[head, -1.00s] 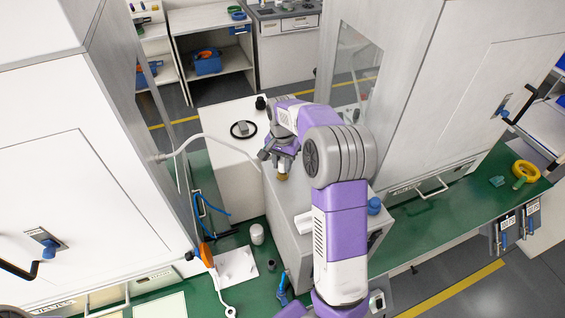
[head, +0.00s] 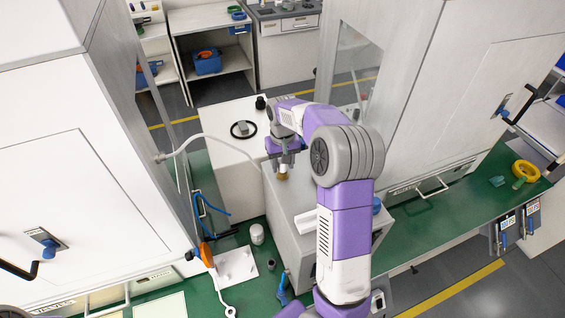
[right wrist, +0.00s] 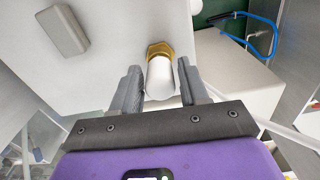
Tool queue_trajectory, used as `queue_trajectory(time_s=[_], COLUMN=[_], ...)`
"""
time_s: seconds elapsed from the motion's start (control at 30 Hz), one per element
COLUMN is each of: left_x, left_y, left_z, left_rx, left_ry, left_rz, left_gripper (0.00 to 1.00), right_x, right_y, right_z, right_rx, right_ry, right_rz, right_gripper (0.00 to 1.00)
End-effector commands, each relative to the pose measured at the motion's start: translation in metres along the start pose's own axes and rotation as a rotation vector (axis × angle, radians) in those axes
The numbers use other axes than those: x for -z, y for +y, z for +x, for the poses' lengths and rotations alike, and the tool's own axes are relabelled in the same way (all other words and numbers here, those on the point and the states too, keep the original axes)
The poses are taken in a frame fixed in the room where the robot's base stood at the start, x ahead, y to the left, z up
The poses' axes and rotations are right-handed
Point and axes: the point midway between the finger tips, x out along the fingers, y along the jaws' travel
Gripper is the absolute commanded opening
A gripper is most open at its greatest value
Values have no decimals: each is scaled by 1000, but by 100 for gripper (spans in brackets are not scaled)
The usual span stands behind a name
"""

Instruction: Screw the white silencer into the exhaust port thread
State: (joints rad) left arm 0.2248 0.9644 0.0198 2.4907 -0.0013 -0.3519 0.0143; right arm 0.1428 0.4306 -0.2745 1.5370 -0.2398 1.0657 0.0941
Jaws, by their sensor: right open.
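The white silencer (right wrist: 160,79) stands with its brass hex end (right wrist: 160,50) against a pale grey surface in the right wrist view. In the head view the brass part (head: 283,177) shows just below my right gripper (head: 282,167), at the top of the grey housing (head: 290,215). My right gripper also shows in the right wrist view (right wrist: 160,85). Its two dark fingers stand open on either side of the white body, with a gap on both sides. The thread is hidden, so I cannot tell how deep the silencer sits. My left gripper is not in view.
A white hose (head: 215,138) arches behind the gripper. A blue hose (head: 205,207) lies left of the housing. A white cylinder (head: 257,234) stands on the green bench by a white plate (head: 236,266). Tall cabinets (head: 75,190) flank both sides.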

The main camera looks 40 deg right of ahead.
Motion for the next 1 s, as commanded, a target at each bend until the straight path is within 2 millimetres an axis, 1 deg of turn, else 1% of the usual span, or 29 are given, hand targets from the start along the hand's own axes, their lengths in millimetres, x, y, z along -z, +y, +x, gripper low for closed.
queue_trajectory(time_s=[0.1,0.2,0.33,0.5,0.53,0.7,0.73,0.87,0.97,1.0], left_x=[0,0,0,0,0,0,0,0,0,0], left_y=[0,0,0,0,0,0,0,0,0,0], left_z=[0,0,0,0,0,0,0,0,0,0], left_rx=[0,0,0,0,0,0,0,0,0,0], left_ry=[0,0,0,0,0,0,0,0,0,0], left_rz=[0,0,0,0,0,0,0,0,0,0], left_gripper=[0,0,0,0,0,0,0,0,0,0], right_x=[0,0,0,0,0,0,0,0,0,0], right_y=[1,0,1,0,0,0,0,0,0,0], right_z=[0,0,0,0,0,0,0,0,0,0], right_rx=[0,0,0,0,0,0,0,0,-1,-1], right_ry=[0,0,0,0,0,0,0,0,0,0], right_rz=[-161,-269,-330,-334,-334,-332,-332,-314,-221,-164], right_gripper=[44,44,44,44,43,17,14,13,13,13])
